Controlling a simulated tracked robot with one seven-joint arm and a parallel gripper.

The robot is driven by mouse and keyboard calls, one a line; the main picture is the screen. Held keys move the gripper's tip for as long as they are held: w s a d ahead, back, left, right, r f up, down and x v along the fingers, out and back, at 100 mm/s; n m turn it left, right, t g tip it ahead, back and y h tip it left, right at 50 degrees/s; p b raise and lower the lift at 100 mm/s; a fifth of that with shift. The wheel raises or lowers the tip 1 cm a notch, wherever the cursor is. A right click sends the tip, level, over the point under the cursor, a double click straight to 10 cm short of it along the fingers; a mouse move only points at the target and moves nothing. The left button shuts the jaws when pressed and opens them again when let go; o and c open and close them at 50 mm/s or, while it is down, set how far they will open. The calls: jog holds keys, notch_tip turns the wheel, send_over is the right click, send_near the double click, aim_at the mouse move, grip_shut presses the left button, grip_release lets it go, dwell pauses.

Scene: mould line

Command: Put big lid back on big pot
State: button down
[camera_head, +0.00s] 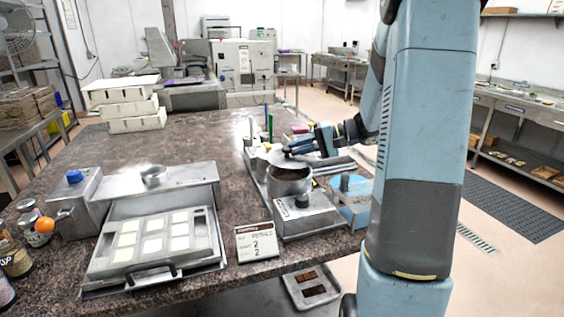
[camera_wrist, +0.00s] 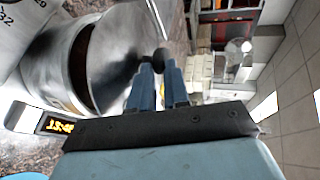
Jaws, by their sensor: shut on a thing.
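The big pot (camera_head: 290,186) is a round metal vessel on the metal machine at the table's right, with brown contents showing in its open top. My gripper (camera_head: 318,140) is above and behind the pot in the head view. In the wrist view, my gripper (camera_wrist: 158,68) is shut on the dark knob of the big lid (camera_wrist: 118,42), a wide shiny metal disc. The pot's open mouth (camera_wrist: 80,68) shows as a brown-lined crescent beside the lid. The lid appears offset from the pot, covering part of it in this view. Whether they touch cannot be told.
A mould tray (camera_head: 105,250) with pale blocks lies at the front left. A small sign (camera_head: 257,243) stands before the machine. White boxes (camera_head: 125,105) are stacked behind. The table's middle is clear.

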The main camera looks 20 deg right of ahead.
aim_at(302, 158)
jog(key=shift+w+a+f, duration=0.25)
jog(key=shift+f, duration=0.2)
jog(key=shift+w+f, duration=0.1)
jog(key=shift+f, duration=1.45)
jog(key=shift+f, duration=0.2)
jog(key=c, duration=1.1)
grip_release()
